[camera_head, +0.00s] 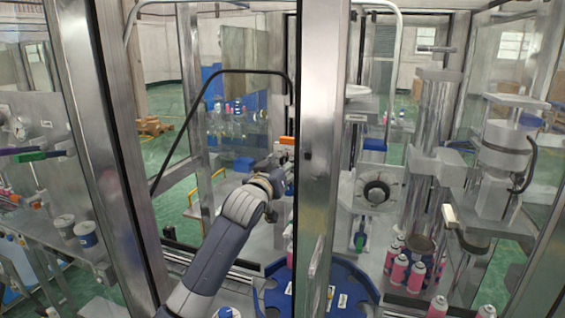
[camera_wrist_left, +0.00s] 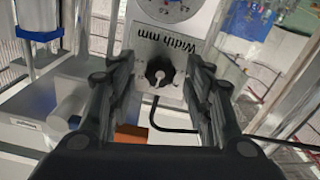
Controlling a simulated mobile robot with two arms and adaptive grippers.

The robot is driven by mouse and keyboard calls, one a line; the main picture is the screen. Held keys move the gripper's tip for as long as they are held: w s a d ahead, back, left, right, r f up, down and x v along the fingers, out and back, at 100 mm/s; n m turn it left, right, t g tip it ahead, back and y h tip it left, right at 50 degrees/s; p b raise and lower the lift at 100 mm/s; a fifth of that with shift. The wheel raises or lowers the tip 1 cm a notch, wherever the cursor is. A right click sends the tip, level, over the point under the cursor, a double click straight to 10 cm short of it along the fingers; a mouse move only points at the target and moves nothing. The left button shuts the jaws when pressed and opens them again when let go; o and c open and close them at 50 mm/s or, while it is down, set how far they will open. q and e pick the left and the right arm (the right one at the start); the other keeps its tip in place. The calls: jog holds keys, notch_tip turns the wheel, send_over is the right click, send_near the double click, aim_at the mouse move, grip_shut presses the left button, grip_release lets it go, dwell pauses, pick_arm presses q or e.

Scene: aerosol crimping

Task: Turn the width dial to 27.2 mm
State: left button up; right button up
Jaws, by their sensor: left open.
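The width dial (camera_wrist_left: 160,72) is a black knob on a pale panel in the left wrist view. The label "Width mm" (camera_wrist_left: 163,44) shows upside down just above it. My left gripper (camera_wrist_left: 160,64) is open, with one finger on each side of the dial; I cannot tell whether they touch it. Its reading is not legible. In the head view my left gripper (camera_head: 279,172) reaches in beside a metal post, and the width dial cannot be made out there. My right gripper is not in view.
A round scale (camera_wrist_left: 172,8) sits above the label. A black cable (camera_wrist_left: 178,129) and an orange block (camera_wrist_left: 131,133) lie near the dial. In the head view a metal post (camera_head: 318,150) stands close right of my gripper; another black dial (camera_head: 377,191) and pink cans (camera_head: 398,268) are further right.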

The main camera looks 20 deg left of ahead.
pick_arm(q)
jog(key=c, duration=1)
jog(key=shift+c, duration=0.2)
jog(key=shift+m, duration=1.4)
jog(key=m, duration=0.5)
jog(key=shift+m+p, duration=0.3)
jog(key=shift+m, duration=0.1)
jog(key=o, duration=1)
